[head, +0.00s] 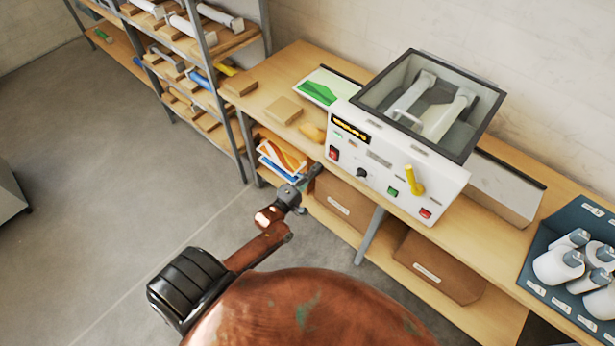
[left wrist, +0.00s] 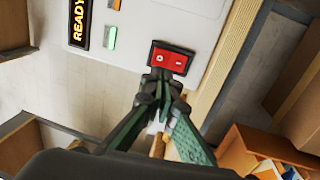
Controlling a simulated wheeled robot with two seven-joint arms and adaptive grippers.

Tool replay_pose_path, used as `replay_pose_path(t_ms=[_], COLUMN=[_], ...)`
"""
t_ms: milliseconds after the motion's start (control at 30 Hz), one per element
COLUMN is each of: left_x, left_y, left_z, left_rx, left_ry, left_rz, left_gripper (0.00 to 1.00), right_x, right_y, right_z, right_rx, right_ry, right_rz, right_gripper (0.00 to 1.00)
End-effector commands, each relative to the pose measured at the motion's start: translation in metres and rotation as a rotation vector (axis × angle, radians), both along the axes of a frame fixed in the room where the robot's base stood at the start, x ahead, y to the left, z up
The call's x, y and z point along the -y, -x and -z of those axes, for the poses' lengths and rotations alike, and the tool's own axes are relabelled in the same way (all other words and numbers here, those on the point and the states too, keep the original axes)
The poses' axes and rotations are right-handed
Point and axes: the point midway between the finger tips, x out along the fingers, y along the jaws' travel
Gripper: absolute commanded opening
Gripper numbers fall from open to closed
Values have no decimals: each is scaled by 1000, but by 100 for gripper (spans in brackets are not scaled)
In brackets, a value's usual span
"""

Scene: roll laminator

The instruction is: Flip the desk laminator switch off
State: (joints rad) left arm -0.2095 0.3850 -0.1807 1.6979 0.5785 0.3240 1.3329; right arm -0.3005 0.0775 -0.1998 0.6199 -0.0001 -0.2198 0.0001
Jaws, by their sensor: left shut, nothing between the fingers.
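The desk laminator (head: 380,165) stands on the wooden bench, its white front panel facing me. Its red rocker switch (head: 333,153) is at the panel's left end. In the left wrist view the red switch (left wrist: 172,58) shows a circle mark and a line mark in a black frame. My left gripper (head: 316,171) is shut and empty, just in front of and below the switch. In the left wrist view its fingertips (left wrist: 160,76) overlap the switch's lower edge; I cannot tell whether they touch. The display (left wrist: 79,22) reads READY, and a green indicator (left wrist: 110,37) is lit. My right gripper is not in view.
The panel also has a black knob (head: 361,173), a green button (head: 392,191), a yellow lever (head: 414,181) and another red switch (head: 425,213). Wooden blocks (head: 284,110) lie left of the laminator. A dark tray (head: 535,290) with white rolls is at right.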

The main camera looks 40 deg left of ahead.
Motion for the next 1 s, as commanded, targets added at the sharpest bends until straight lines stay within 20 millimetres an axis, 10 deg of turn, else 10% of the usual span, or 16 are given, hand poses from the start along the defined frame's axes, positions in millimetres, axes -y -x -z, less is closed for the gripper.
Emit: replay_pose_path(t_ms=[400,1000], left_x=[4,-4], left_y=[-53,-52], left_z=[-8,-13], left_rx=[-1,-19], left_ry=[0,0], left_rz=[0,-14], left_gripper=[0,0], right_x=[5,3], right_y=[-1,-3], right_z=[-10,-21], right_rx=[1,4], right_ry=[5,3], right_rz=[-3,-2], right_gripper=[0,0])
